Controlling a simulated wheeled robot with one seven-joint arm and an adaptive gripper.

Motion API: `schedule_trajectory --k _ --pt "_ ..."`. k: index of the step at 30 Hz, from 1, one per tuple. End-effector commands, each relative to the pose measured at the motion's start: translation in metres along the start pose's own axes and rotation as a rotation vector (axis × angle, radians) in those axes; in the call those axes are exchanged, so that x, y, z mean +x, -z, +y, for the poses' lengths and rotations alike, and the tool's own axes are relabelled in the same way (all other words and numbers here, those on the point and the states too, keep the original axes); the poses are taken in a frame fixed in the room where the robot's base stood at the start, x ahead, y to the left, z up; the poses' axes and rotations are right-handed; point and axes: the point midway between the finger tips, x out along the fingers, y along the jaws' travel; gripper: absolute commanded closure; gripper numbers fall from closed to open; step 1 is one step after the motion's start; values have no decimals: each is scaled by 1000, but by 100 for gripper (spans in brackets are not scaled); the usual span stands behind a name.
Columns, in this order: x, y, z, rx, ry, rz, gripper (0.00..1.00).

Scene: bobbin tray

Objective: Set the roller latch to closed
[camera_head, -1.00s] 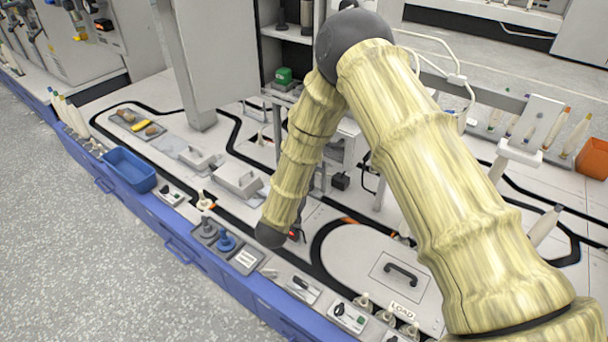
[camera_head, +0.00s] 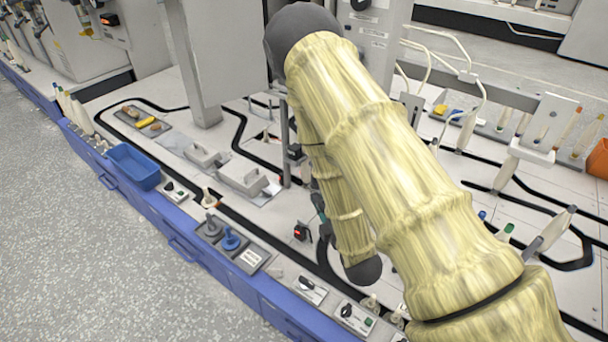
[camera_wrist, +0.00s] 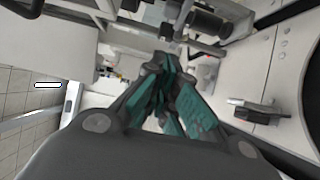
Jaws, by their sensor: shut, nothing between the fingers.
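My gripper (camera_wrist: 168,66) shows in the wrist view with its teal-padded fingers brought together and nothing between them. In the head view most of it is hidden behind my arm; only a dark and teal sliver shows (camera_head: 318,203). A dark cylindrical part (camera_wrist: 208,20) on a metal mount sits beyond the fingertips in the wrist view, apart from them as far as I can tell. It may be the roller latch, but I cannot be sure, and its open or closed setting is not readable.
A black handle (camera_wrist: 258,108) stands right of the fingers on a pale panel. A black switch with a red mark (camera_head: 301,232) stands left of my arm.

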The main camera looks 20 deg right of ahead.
Motion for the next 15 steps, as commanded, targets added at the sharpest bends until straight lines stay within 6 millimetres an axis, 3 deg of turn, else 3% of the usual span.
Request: schedule_trajectory --k 5,15 --pt "12 -3 0 -4 -3 -2 100" --pt "68 -1 -1 -2 -3 0 100"
